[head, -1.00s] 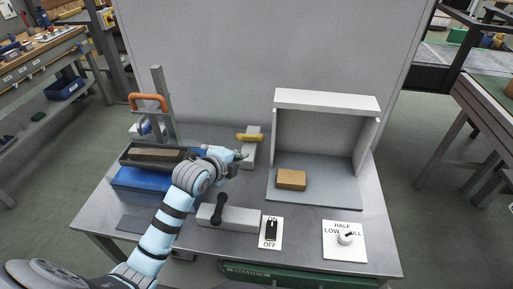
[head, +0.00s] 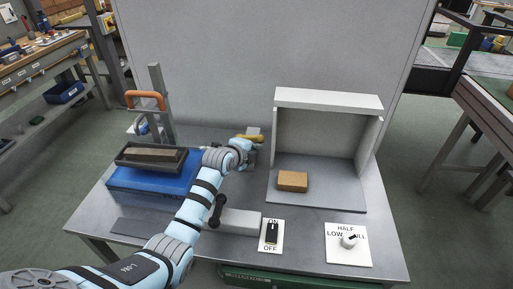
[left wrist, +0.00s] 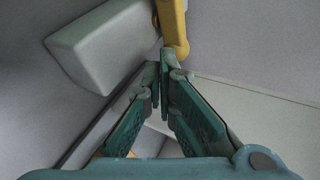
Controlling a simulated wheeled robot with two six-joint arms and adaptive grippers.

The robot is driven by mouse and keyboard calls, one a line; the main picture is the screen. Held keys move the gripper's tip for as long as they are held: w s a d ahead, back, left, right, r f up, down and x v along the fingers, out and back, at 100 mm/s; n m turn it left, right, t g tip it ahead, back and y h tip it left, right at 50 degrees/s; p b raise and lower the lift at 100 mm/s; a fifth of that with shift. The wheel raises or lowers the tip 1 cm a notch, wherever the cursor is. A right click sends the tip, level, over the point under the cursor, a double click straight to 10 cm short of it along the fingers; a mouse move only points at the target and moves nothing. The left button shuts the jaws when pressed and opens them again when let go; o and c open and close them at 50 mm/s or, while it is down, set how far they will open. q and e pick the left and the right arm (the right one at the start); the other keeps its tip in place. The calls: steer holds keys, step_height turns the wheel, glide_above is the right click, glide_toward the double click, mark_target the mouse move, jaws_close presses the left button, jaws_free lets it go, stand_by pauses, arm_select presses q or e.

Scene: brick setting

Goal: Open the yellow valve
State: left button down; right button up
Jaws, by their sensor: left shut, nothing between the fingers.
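The yellow valve handle (head: 254,138) lies crosswise on a grey block (head: 254,130) near the back middle of the bench. My left gripper (head: 252,152) is just in front of the handle and hides most of the block. In the left wrist view, the yellow handle (left wrist: 173,24) comes down from the top edge beside the pale grey block (left wrist: 105,45). My left fingertips (left wrist: 166,60) are together and empty, close to the end of the handle. I cannot tell whether they touch it. My right gripper is not in view.
A blue box with a dark tray (head: 150,185) stands left, before an orange-handled stand (head: 146,98). A black lever (head: 217,207) on a grey block is below my arm. A shelf holds a tan brick (head: 292,181). A switch (head: 271,234) and knob (head: 348,241) are in front.

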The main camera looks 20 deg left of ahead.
arm_select(q)
steer(key=shift+w+d, duration=0.1)
steer(key=shift+w, duration=1.05)
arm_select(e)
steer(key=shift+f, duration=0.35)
arm_select(q)
steer(key=shift+w+d+r+n+y, duration=0.1)
steer(key=shift+w+d+n+y, duration=0.1)
steer(key=shift+n+y, duration=0.3)
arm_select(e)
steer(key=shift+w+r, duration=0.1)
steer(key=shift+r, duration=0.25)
